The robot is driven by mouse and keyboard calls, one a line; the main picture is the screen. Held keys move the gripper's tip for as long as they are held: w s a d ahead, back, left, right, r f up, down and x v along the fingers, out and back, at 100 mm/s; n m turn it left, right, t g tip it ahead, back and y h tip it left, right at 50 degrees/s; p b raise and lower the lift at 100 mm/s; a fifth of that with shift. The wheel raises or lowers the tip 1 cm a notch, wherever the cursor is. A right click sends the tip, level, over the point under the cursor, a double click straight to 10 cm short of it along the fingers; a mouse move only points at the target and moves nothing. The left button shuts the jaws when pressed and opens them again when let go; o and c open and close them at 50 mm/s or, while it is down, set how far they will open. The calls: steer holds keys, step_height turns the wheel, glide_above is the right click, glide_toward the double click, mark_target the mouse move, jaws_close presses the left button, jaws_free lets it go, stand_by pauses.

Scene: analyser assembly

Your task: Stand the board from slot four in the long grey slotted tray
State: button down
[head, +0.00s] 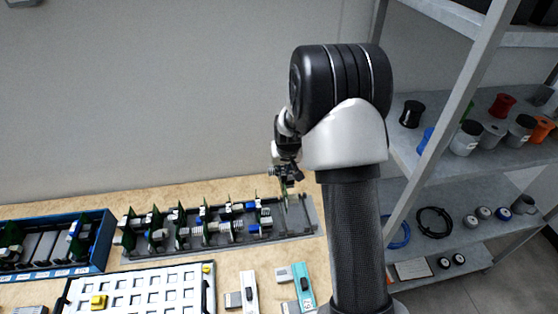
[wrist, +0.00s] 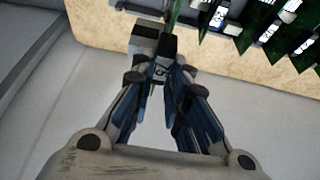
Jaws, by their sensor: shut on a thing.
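The long grey slotted tray (head: 309,212) lies on the bench. Several green boards stand upright in it, and its right end looks empty of boards. My gripper (head: 287,176) is above that right end, shut on a green board (head: 284,189) that hangs down edge-on and is partly hidden by the fingers. I cannot tell whether its lower edge touches the tray. In the wrist view, my gripper (wrist: 162,68) is closed on the board, a thin green strip (wrist: 172,14). Other boards (wrist: 307,48) show at the upper right there. The blue slotted rack (head: 103,240) stands at the far left.
The grey shelving (head: 484,70) with spools stands at the right. A wall is behind the bench.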

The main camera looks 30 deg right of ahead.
mark_target(283, 191)
steer(key=shift+s+f+b, duration=0.2)
steer(key=shift+f+b, duration=0.1)
steer(key=shift+f, duration=0.2)
steer(key=shift+w+f+b, duration=0.1)
steer(key=shift+f+b, duration=2.95)
steer(key=shift+f, duration=1)
steer(key=shift+f+b, duration=0.9)
steer(key=shift+b, duration=0.05)
steer(key=shift+f, duration=0.2)
